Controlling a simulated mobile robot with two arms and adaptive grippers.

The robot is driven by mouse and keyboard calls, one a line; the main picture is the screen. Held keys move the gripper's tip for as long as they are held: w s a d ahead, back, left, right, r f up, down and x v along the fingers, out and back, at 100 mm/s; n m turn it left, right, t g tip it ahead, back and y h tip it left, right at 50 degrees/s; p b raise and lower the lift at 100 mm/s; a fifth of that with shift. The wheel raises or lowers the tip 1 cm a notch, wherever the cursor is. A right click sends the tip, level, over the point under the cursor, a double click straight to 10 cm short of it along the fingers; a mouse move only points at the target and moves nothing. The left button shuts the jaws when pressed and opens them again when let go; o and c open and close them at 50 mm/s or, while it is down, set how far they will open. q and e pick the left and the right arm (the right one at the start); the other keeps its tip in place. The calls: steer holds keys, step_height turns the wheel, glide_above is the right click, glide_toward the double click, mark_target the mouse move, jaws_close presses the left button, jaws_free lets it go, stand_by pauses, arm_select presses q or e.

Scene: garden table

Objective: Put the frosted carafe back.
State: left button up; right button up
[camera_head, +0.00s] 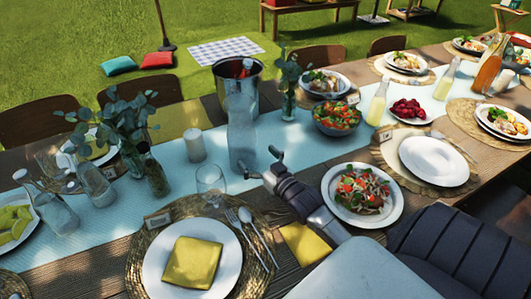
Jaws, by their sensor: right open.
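A tall, pale blue-grey frosted carafe (241,138) stands upright on the light blue runner (300,138), in front of a metal ice bucket (224,88). My right gripper (260,162) reaches in from the lower right, with its fingers spread and nothing between them. It is close to the carafe's lower right side, and I cannot tell whether a finger touches it. My left gripper is not in view.
A salad plate (362,195) lies right of my arm.

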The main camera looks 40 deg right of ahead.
steer(key=s, duration=0.5)
steer(key=shift+s+a, duration=0.1)
steer(key=shift+a, duration=0.05)
